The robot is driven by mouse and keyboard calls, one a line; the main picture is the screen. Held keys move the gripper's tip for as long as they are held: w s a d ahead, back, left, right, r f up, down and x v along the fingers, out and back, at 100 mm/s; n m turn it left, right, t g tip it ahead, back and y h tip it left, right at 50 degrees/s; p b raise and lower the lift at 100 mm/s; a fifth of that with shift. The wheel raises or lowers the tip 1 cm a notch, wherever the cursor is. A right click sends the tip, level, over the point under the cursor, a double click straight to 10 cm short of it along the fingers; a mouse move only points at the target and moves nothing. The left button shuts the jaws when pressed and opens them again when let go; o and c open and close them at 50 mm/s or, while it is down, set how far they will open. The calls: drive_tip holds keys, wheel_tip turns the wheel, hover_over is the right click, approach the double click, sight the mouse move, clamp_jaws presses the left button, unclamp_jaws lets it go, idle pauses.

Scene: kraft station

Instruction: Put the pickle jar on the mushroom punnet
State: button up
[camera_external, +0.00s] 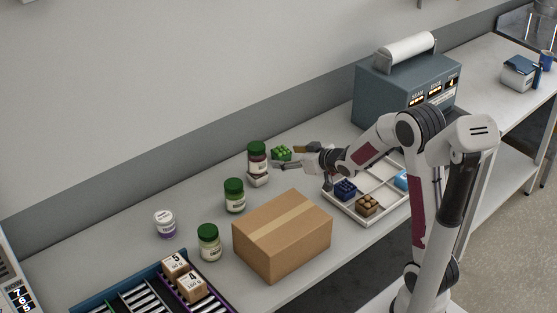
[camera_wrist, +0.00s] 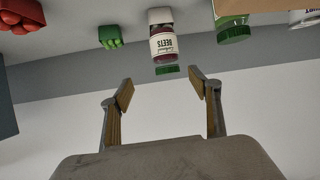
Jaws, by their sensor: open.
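A dark red jar with a green lid (camera_external: 257,157) stands upright on a small white punnet (camera_external: 258,181), which may be the mushroom punnet. In the wrist view the jar's label reads BEETS (camera_wrist: 164,44), with the white punnet (camera_wrist: 159,15) at its base. Two other green-lidded jars, a middle one (camera_external: 234,196) and a front one (camera_external: 209,243), stand on the bench; I cannot read which holds pickles. One green-lidded jar (camera_wrist: 234,30) shows partly in the wrist view. My gripper (camera_external: 289,157) is open and empty, to the right of the beets jar; its fingertips (camera_wrist: 163,88) are apart from it.
A green punnet (camera_external: 281,153) lies close behind my gripper. A cardboard box (camera_external: 281,236) stands in front of the jars. A divided white tray (camera_external: 345,207) holds small punnets at right. A white-lidded tub (camera_external: 165,223) and a roller rack (camera_external: 127,298) are at left.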

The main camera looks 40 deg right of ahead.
drive_tip(key=s+r+m+g+h, duration=0.1)
drive_tip(key=s+r+g, duration=0.15)
drive_tip(key=s, duration=0.55)
drive_tip(key=s+r+m+g+h, duration=0.1)
drive_tip(key=s+r, duration=0.3)
drive_tip(key=s, duration=0.4)
drive_tip(key=s+a+g, duration=0.1)
drive_tip(key=s+g, duration=0.1)
drive_tip(key=s, duration=0.9)
drive_tip(key=s+a+g, duration=0.1)
drive_tip(key=s+a, duration=0.1)
drive_tip(key=s, duration=0.9)
drive_tip(key=shift+s+a+f+g+y, duration=0.15)
drive_tip(key=shift+a+f+g+y, duration=0.1)
drive_tip(key=shift+f+g+y, duration=0.15)
